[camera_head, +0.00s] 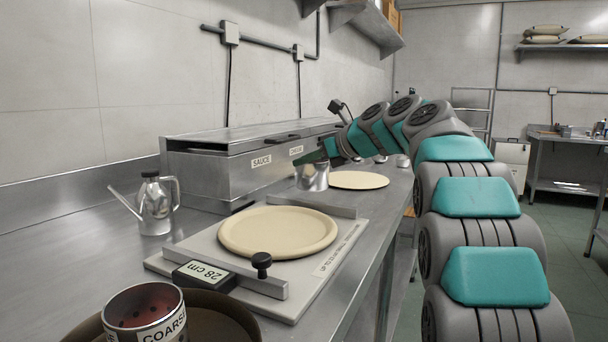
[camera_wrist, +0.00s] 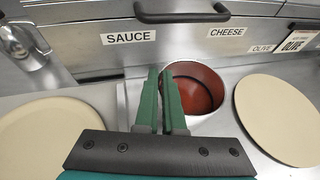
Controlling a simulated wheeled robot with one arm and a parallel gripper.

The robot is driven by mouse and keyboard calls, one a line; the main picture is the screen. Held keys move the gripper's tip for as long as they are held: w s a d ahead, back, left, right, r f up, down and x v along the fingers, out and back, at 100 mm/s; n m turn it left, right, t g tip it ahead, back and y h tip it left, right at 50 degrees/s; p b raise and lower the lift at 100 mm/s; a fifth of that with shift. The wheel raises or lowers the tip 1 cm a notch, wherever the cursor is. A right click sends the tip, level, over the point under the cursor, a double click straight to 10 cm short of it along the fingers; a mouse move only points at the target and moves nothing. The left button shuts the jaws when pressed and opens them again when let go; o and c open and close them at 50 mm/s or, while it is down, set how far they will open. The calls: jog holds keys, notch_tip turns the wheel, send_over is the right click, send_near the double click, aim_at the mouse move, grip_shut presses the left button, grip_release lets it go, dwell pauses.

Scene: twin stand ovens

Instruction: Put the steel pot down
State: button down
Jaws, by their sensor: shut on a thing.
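The steel pot (camera_head: 312,178) is a small shiny round pot, upright in front of the steel box labelled SAUCE and CHEESE. In the wrist view its red-brown inside (camera_wrist: 201,86) shows, with the SAUCE label to its upper left. My gripper (camera_head: 322,158) has green fingers shut on the pot's near-left rim, and they also show in the wrist view (camera_wrist: 163,95). The pot's base is at or close to the steel counter (camera_head: 60,270); I cannot tell whether it touches. The fingers hide part of the rim.
A pale dough disc (camera_head: 358,180) lies right of the pot. A larger disc (camera_head: 278,230) lies on a board nearer me. A steel oil can (camera_head: 155,205) stands left. A COARSE shaker (camera_head: 145,310) is at the front. The labelled box (camera_head: 240,160) stands close behind the pot.

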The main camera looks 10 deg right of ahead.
aim_at(308, 172)
jog(key=shift+w, duration=0.25)
jog(key=shift+f+b, duration=0.55)
jog(key=shift+f, duration=1.15)
jog(key=c, duration=1)
grip_release()
jog(key=v, duration=1.2)
jog(key=shift+p, duration=0.35)
